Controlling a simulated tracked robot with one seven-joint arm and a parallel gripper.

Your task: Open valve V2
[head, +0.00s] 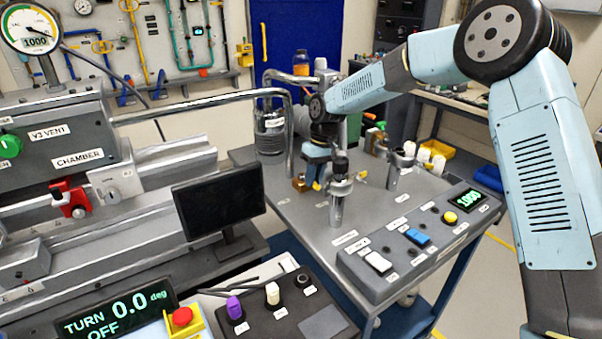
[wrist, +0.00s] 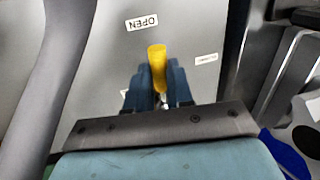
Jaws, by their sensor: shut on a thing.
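A yellow valve handle (wrist: 157,54) stands between the blue fingers of my gripper (wrist: 158,70) in the wrist view. The fingers are shut on it. An OPEN label (wrist: 141,22) lies just beyond the handle to the left, and a second label (wrist: 207,59), too small to read, lies to the right. The handle's tip points between the two labels. In the head view my gripper (head: 317,177) is low over the grey bench top (head: 290,205), largely hidden by my wrist. The V2 label cannot be read in either view.
A metal post (head: 337,200) stands close in front of my gripper. A bent metal pipe (head: 290,130) rises to its left. A control box (head: 420,240) with buttons and a 1000 display sits at the bench's front right. A round gauge (head: 33,30) reads 1000.

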